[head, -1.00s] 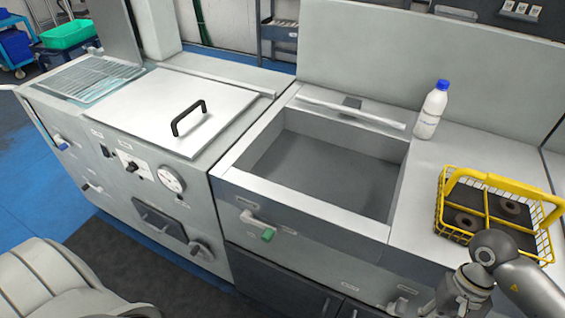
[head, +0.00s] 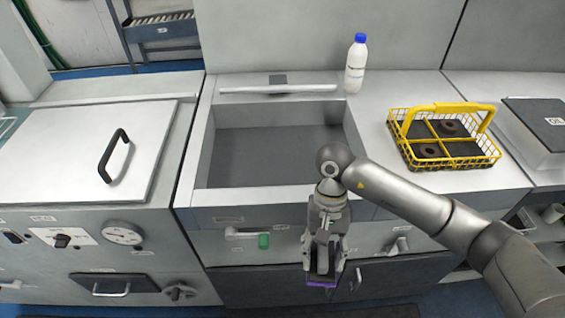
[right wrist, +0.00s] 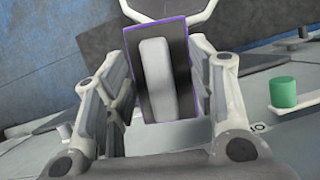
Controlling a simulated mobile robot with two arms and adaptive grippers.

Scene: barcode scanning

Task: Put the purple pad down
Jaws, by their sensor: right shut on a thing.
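My right gripper (head: 322,268) hangs in front of the sink cabinet in the head view, fingers pointing down. It is shut on the purple pad (head: 320,284), whose purple edge shows below the fingertips. In the right wrist view, the pad (right wrist: 156,75) is a dark rectangle with a thin purple rim and a light grey grip bar, held between the two fingers. The pad is in the air, clear of the worktop. My left gripper is in neither current view.
A sink basin (head: 270,160) lies behind the gripper. A white bottle (head: 356,65) with a blue cap and a yellow wire basket (head: 488,120) stand on the worktop. A green-ended handle (head: 264,240) sticks out left of the gripper. Left is a lidded unit (head: 70,150).

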